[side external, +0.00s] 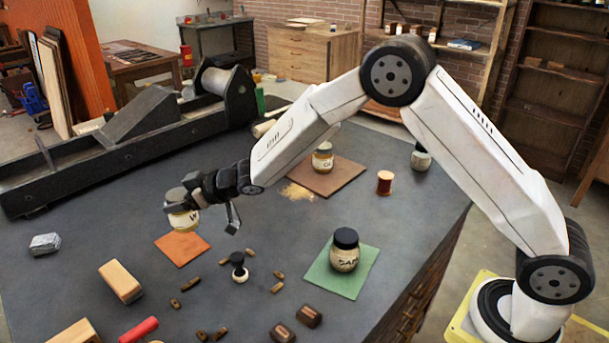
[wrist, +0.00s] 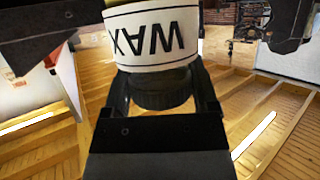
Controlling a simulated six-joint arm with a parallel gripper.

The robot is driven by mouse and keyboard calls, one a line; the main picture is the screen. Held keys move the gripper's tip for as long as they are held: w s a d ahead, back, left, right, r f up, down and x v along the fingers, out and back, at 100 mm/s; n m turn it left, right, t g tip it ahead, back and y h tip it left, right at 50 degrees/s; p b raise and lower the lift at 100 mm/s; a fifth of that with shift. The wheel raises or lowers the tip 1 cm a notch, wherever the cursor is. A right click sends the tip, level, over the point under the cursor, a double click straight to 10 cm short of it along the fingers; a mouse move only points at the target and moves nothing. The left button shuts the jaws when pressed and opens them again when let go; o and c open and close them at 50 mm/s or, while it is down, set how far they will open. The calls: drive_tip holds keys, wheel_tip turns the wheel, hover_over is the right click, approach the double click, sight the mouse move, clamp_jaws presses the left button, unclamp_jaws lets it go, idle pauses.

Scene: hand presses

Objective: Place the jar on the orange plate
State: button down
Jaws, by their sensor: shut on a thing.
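The jar, labelled WAX, is in my gripper (side external: 188,197), which is shut on its dark lid. The jar's pale body (side external: 184,220) hangs upright above the table in the side view. In the wrist view the white label band (wrist: 155,40) reads upside down, and the dark lid is between the two fingers of my gripper (wrist: 160,92). The orange plate (side external: 182,249) lies flat on the dark table just below the jar in the side picture. A gap appears between jar and plate; the exact height is hard to tell.
A green plate (side external: 322,277) holds a jar (side external: 345,252), and a brown plate (side external: 345,176) holds another jar (side external: 323,160). A small dark-topped stamp (side external: 239,268) and several small wooden pieces lie right of the orange plate. A wooden block (side external: 121,282) lies to its lower left.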

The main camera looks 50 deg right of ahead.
drive_tip(key=shift+w+a+f, duration=0.25)
drive_tip(key=shift+w+f, duration=0.55)
drive_tip(key=shift+f, duration=0.15)
drive_tip(key=shift+w+a+f, duration=0.25)
drive_tip(key=shift+w+f, duration=0.55)
drive_tip(key=shift+f, duration=0.1)
drive_tip(key=shift+f, duration=0.1)
drive_tip(key=shift+w+f, duration=0.15)
drive_tip(key=shift+f, duration=0.75)
drive_tip(key=shift+w+f, duration=0.1)
drive_tip(key=shift+f, duration=0.75)
drive_tip(key=shift+f, duration=0.1)
unclamp_jaws()
drive_tip(key=shift+f, duration=0.1)
drive_tip(key=shift+s+r, duration=0.1)
drive_tip(key=shift+r, duration=0.1)
